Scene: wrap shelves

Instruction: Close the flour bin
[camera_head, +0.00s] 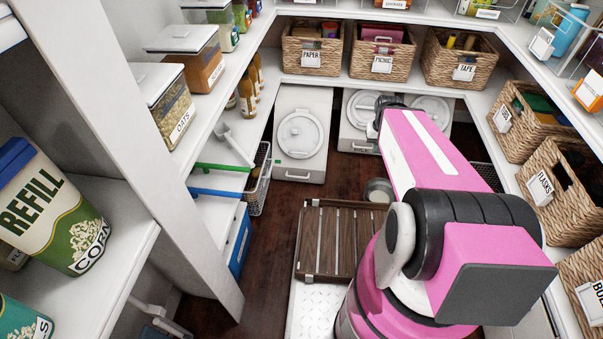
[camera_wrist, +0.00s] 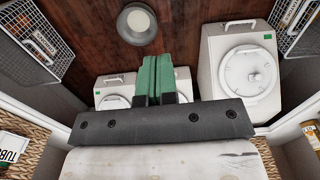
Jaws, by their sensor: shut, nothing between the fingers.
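Several white bins with round lids stand on the floor under the back shelf. The left bin (camera_head: 287,165) has its round lid (camera_head: 301,135) facing up and forward; it also shows at the right of the wrist view (camera_wrist: 215,45). The bins at right (camera_head: 352,128) are partly hidden by my arm; they stand behind my gripper in the wrist view (camera_wrist: 112,80). I cannot read which bin is flour, nor tell whether every lid is fully shut. My gripper (camera_wrist: 153,82) has its green fingers together, empty, in front of the right-hand bins. The head view hides the fingers.
A wooden slatted crate (camera_head: 335,240) lies low in front of my arm. A round metal container (camera_head: 378,190) is on the dark floor, also in the wrist view (camera_wrist: 137,23). A wire basket (camera_head: 258,180) stands left. Labelled wicker baskets (camera_head: 312,55) fill the shelves above. Floor before the left bin is clear.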

